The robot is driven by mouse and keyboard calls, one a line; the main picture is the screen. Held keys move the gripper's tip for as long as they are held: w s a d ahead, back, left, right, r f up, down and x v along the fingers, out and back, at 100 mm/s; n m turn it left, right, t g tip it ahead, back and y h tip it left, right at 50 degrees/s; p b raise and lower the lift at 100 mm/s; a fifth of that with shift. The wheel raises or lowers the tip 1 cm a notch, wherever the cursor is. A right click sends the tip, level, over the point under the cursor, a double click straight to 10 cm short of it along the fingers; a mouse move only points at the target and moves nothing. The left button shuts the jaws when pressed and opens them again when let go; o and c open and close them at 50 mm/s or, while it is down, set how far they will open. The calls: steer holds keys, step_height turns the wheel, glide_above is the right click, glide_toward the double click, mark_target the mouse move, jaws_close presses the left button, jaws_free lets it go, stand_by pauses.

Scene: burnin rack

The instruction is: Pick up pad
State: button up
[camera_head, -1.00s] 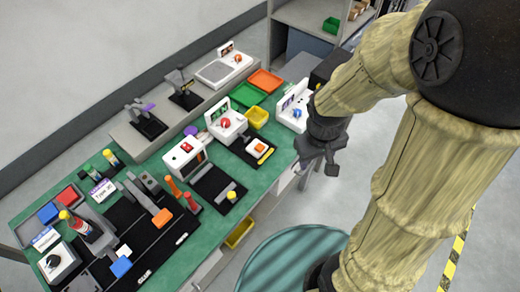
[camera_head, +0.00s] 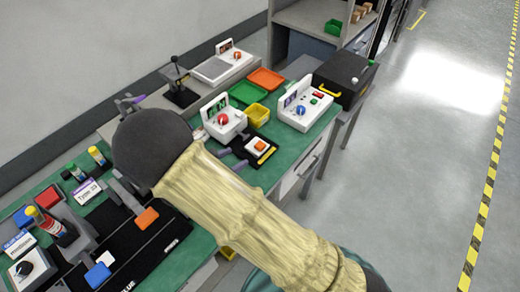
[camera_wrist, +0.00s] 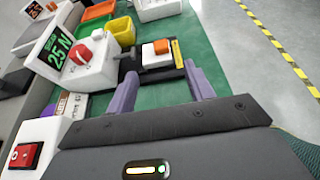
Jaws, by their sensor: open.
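A small white block with an orange top (camera_head: 257,146) sits on a black fixture (camera_head: 266,156) with a yellow strip at its right end. It looks like the pad, though no label confirms this. In the wrist view the block (camera_wrist: 155,50) lies just beyond my fingertips, roughly between their lines. My gripper (camera_head: 234,159) is open and empty, its two purple-grey fingers pointing at the fixture. Both fingers of my gripper (camera_wrist: 161,70) show apart in the wrist view, with green table between them. The block is not between the fingers.
A white tester reading 25 N with a red knob (camera_head: 222,118) stands behind-left of the block. A yellow bin (camera_head: 258,114) and a white unit with a blue knob (camera_head: 300,110) stand nearby. Green table (camera_head: 265,178) is bare in front of the fixture.

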steer(key=shift+w, duration=0.1)
glide_toward(260, 145)
steer(key=p+x, duration=0.1)
steer(key=x, duration=0.2)
steer(key=shift+w, duration=0.1)
stand_by(0.3)
steer(key=p+x, duration=0.1)
steer(key=x, duration=0.4)
stand_by(0.3)
stand_by(0.4)
steer(key=c, duration=1)
